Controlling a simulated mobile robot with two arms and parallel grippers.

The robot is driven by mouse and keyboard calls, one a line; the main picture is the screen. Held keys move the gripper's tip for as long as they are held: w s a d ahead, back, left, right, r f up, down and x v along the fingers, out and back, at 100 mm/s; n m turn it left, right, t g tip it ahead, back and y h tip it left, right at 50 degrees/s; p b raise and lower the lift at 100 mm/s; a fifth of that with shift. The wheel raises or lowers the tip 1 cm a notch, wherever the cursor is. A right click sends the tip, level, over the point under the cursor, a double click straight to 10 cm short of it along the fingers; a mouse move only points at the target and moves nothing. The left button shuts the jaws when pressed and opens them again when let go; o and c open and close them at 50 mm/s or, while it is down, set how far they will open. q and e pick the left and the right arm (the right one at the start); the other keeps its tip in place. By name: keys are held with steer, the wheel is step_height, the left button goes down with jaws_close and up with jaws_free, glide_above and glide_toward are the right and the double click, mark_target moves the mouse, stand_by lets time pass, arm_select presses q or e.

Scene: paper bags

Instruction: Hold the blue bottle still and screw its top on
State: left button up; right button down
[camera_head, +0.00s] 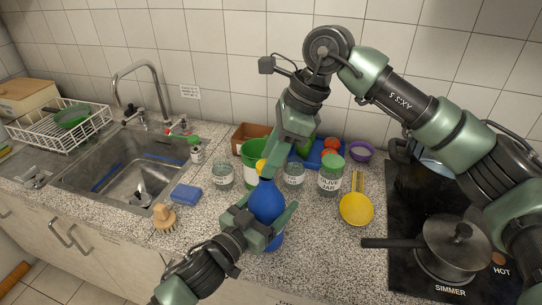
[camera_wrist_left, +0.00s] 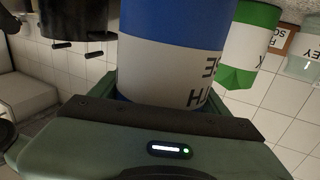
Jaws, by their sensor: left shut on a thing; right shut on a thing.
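The blue bottle (camera_head: 267,200) stands upright on the speckled counter, near its front middle. My left gripper (camera_head: 262,222) is shut around the bottle's body from the front. In the left wrist view the bottle (camera_wrist_left: 175,60) fills the space between the fingers, with a white band and dark letters. A yellow top (camera_head: 262,167) is at the bottle's upper end. My right gripper (camera_head: 268,170) comes down from above and is shut on the yellow top. The fingers partly hide the top, so I cannot tell whether it is seated.
Glass jars (camera_head: 222,176) (camera_head: 294,173), an olive jar (camera_head: 331,180) and a green container (camera_head: 250,152) stand close behind the bottle. A yellow ladle (camera_head: 356,209) lies to the right. A pot (camera_head: 455,248) sits on the stove. A blue sponge (camera_head: 186,194) and a brush (camera_head: 164,217) lie left.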

mark_target(266, 202)
steer(key=shift+f, duration=1.4)
steer(key=c, duration=0.9)
jaws_free()
